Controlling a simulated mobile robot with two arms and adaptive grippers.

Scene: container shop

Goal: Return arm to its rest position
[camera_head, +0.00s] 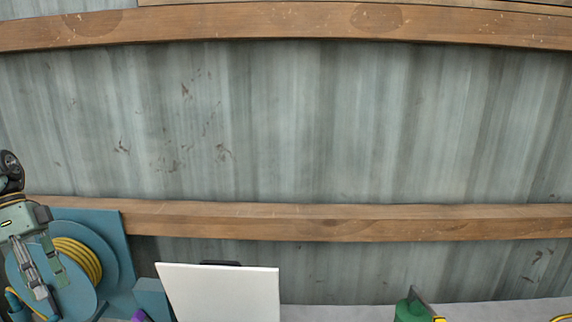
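My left gripper (50,287) is at the lower left edge, pointing down, in front of a teal hose reel with a yellow hose. Its two fingers stand apart, and nothing shows between them. The gripper overlaps the reel in the picture; I cannot tell how far apart they are in depth. My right gripper and arm are not in view.
The teal reel (122,262) stands at the left. A white panel (222,292) is upright at bottom centre. A green object (408,311) is at bottom right on a grey surface (490,311). Wooden beams (330,222) cross the corrugated wall (300,120).

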